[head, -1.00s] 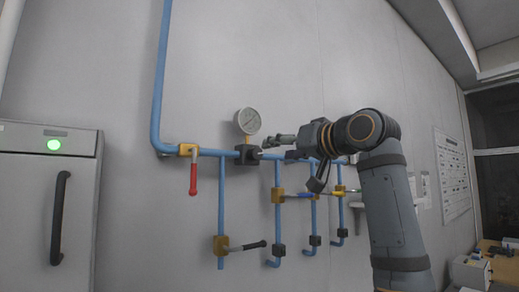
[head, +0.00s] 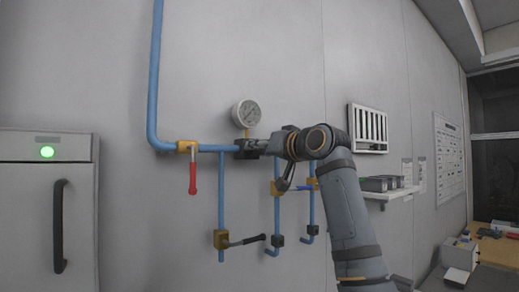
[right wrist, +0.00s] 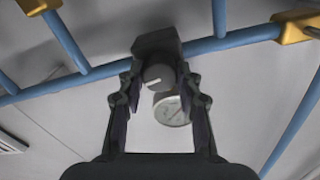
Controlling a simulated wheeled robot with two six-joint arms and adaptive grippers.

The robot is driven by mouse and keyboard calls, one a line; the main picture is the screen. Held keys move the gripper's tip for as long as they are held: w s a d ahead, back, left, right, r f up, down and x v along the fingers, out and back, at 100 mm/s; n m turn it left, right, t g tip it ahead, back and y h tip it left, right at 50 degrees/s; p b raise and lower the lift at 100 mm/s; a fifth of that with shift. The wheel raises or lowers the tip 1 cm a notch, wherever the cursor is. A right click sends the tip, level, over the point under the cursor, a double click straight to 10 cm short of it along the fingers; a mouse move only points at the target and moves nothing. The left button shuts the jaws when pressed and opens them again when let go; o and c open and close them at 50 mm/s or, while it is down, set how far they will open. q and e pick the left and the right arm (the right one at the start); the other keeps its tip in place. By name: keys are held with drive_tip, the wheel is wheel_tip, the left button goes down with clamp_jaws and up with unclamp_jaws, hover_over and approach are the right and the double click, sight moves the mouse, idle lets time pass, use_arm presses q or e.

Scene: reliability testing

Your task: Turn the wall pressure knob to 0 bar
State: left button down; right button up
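The pressure knob (right wrist: 158,75) is a dark round knob with a light mark, on a black block (right wrist: 155,42) on the blue pipe. My right gripper (right wrist: 160,82) is open, and the knob shows between its fingertips with a small gap on each side. In the head view my right gripper (head: 264,147) is right at the block (head: 244,150) and hides the knob. The round white gauge (head: 246,112) sits just above the block; it also shows in the right wrist view (right wrist: 170,109). Its reading is too small to tell. My left gripper is not in view.
Blue pipes (head: 153,90) run along the wall. A red-handled valve (head: 193,170) hangs left of the block, and a black-handled valve (head: 232,241) sits lower. A wall shelf (head: 392,193) is at the right, and a grey cabinet (head: 25,215) stands at the left.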

drive_tip(key=c, duration=0.5)
drive_tip(key=shift+o, duration=0.2)
drive_tip(key=shift+n, duration=0.3)
drive_tip(key=n, duration=1.5)
drive_tip(key=shift+f+n, duration=0.1)
drive_tip(key=shift+n, duration=0.3)
drive_tip(key=o, duration=1.2)
drive_tip(key=shift+c, duration=0.2)
drive_tip(key=shift+s, duration=0.1)
